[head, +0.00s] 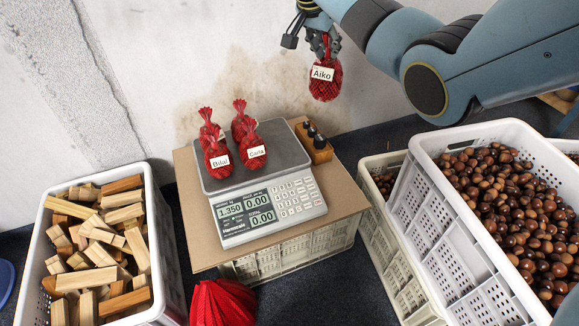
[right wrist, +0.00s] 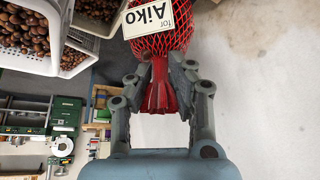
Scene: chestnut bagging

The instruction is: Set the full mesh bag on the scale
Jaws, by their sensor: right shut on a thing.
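A full red mesh bag (head: 325,88) with a tag reading "Aiko" hangs from my right gripper (head: 321,45), above and to the right of the scale (head: 262,208). In the right wrist view my right gripper (right wrist: 163,82) is shut on the gathered red neck of this bag (right wrist: 170,42). The scale stands on a brown board, its display reading 1.350, 0.00 and 0.00. Several red bags stand on its plate, among them the tagged "Bilal" bag (head: 217,166) and "Carla" bag (head: 253,158). My left gripper is out of view.
A wooden block with dark weights (head: 315,143) stands right behind the scale. A crate of wood pieces (head: 158,235) is at left, a crate of chestnuts (head: 449,217) at right. A red mesh heap (head: 222,304) lies in front. The plate's right part looks bare.

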